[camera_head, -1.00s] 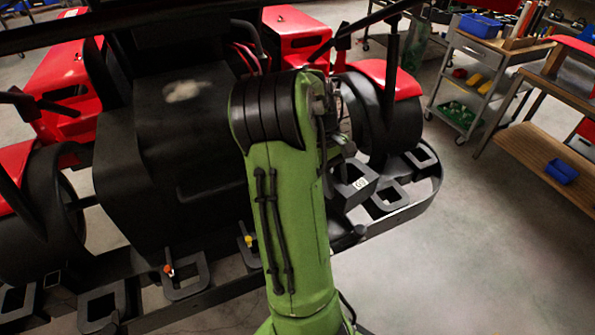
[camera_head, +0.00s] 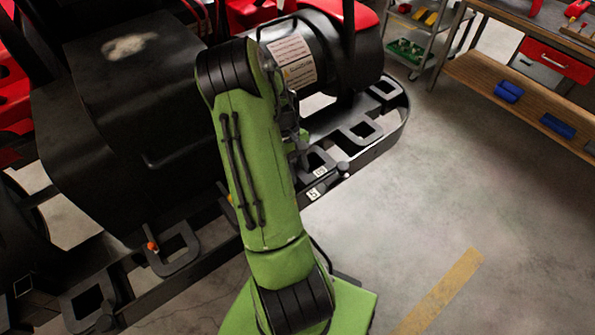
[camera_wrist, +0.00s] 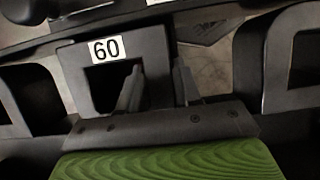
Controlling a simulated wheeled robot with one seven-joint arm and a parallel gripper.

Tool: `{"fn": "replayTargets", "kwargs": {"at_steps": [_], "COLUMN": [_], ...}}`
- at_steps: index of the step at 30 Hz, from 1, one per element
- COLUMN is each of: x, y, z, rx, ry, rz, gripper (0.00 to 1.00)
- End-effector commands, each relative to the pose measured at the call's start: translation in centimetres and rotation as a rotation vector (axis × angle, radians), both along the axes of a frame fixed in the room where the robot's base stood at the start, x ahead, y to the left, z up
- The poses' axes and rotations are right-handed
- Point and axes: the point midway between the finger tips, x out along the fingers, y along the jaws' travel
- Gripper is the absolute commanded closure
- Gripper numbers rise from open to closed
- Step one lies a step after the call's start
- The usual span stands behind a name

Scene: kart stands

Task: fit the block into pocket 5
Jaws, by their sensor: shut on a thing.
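The block is a dark square frame with a central hole and a white tag reading 60. In the wrist view the block (camera_wrist: 75,78) lies ahead of my gripper (camera_wrist: 159,72). One finger is in the hole and the other outside, shut on its right-hand bar. In the head view the block (camera_head: 331,161) shows just right of my green arm, which hides most of the gripper. A white tag that appears to read 5 (camera_head: 313,193) is on the dark rail (camera_head: 205,265) close in front of the block. Pocket 5 itself is hidden; I cannot tell whether the block is seated.
Similar dark frames stand along the rail: two to the right (camera_head: 362,132) and others to the left (camera_head: 175,252). A small orange-tipped part (camera_head: 152,246) is by one. The dark kart body (camera_head: 130,100) rises behind. Open floor (camera_head: 440,210) lies right, before a workbench (camera_head: 545,105).

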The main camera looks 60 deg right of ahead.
Motion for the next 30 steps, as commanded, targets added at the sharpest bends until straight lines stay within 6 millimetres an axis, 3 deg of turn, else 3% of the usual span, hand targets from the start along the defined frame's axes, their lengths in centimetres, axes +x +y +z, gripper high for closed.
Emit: {"fn": "replayTargets", "kwargs": {"at_steps": [8,9,14,23,26,30], "x": [0.0,0.0,0.0,0.0,0.6,1.9], "y": [0.0,0.0,0.0,0.0,-0.4,-1.1], "z": [-0.2,-0.2,-0.1,0.3,1.8,5.5], "rx": [-0.002,0.0,0.0,-0.001,-0.004,-0.007], "ry": [-0.001,-0.001,-0.001,-0.002,-0.003,-0.006], "rz": [0.0,0.001,0.001,0.001,0.002,0.002], "gripper": [1.0,0.64,0.41,0.41,0.41,0.41]}}
